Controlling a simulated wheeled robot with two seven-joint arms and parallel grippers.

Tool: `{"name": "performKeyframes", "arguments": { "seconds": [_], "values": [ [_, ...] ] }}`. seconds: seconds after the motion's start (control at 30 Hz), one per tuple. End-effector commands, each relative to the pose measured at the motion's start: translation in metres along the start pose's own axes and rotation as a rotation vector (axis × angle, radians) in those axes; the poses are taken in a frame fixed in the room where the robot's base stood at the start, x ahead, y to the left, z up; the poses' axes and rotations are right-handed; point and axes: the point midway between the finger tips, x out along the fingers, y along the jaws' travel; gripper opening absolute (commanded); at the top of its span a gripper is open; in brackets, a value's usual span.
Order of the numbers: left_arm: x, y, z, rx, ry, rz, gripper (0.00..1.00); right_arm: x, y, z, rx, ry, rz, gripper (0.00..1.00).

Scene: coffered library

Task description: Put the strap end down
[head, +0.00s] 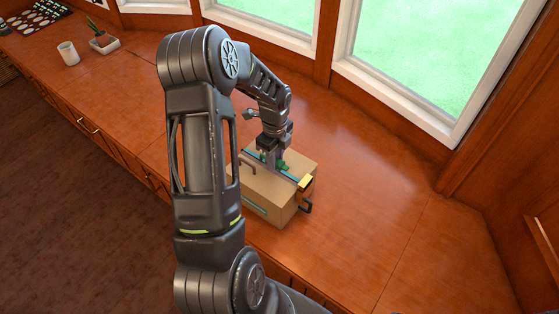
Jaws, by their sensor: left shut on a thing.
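A tan box (268,193) stands on the wooden counter, with a teal strap (291,176) running across its top. A yellow piece (305,183) sits at the strap's right end, near the box's top edge. My left gripper (270,160) points down at the top of the box and is shut on the strap end, beside a small green part (283,165). The fingers hide most of the held end, and I cannot tell whether it touches the lid. My right gripper is not in view.
The wooden counter (370,200) is clear to the right of the box, below the windows. A dark handle (306,206) juts from the box's right side. A white cup (68,53) and a potted plant (104,44) stand far left.

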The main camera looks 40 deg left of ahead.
Motion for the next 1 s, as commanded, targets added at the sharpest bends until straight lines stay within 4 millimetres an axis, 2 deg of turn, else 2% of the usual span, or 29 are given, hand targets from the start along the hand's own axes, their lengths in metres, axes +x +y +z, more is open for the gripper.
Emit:
{"name": "performKeyframes", "arguments": {
  "seconds": [0.27,0.5,0.63,0.77,0.87,1.0],
  "values": [
    [-0.006,0.000,0.007,0.000,0.001,0.000,0.00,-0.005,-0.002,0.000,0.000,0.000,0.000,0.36],
    [-0.006,0.000,0.007,-0.002,0.001,0.000,0.00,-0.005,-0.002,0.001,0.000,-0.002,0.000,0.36],
    [-0.010,-0.005,0.000,-0.036,0.002,-0.002,0.00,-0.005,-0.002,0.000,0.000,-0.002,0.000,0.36],
    [-0.021,-0.017,-0.019,-0.134,0.006,-0.004,0.00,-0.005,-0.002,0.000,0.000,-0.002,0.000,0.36],
    [-0.034,-0.030,-0.042,-0.261,0.010,-0.004,0.00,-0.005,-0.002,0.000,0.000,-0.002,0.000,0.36],
    [-0.059,-0.049,-0.087,-0.502,0.015,-0.001,0.00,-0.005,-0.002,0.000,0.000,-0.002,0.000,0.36]
  ]
}}
